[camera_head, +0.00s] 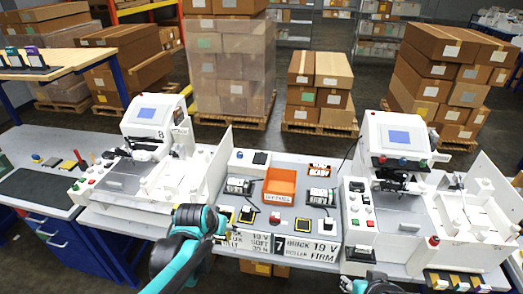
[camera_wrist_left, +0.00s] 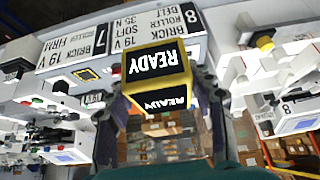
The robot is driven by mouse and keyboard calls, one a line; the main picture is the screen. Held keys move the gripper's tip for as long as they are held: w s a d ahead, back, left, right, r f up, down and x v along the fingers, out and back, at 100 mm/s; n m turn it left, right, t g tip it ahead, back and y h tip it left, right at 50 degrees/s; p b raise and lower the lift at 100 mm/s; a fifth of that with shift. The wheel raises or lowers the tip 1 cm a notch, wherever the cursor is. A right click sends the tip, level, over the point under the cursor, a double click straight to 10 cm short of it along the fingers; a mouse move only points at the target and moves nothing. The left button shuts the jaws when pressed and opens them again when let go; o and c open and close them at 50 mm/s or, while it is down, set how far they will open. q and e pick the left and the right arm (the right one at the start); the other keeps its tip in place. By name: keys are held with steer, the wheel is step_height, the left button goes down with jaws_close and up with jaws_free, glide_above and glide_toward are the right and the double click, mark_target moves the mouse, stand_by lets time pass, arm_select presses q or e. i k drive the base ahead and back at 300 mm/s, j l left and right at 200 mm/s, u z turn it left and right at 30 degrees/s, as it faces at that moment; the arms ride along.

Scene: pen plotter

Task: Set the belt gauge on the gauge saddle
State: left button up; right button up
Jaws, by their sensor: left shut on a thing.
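My left gripper (camera_head: 221,223) is at the front left of the middle bench section, over its front edge. In the left wrist view it is shut on a yellow-edged black block (camera_wrist_left: 157,72) marked READY, held between the two fingers. I cannot tell from the markings whether this block is the belt gauge. No part in view is clearly labelled as the gauge saddle. Small dark pads with yellow edges (camera_head: 302,225) lie near the front of the middle bench. My right gripper (camera_head: 376,285) shows only partly at the bottom edge; its fingers are unclear.
An orange bin (camera_head: 280,184) stands on the middle bench. A white plotter (camera_head: 152,116) stands left, another (camera_head: 397,138) right, with upright panels beside the bench. Printed signs (camera_head: 311,249) line the front edge. Stacked cartons (camera_head: 232,70) stand behind.

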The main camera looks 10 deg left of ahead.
mark_target(260, 158)
steer(key=i, duration=1.3)
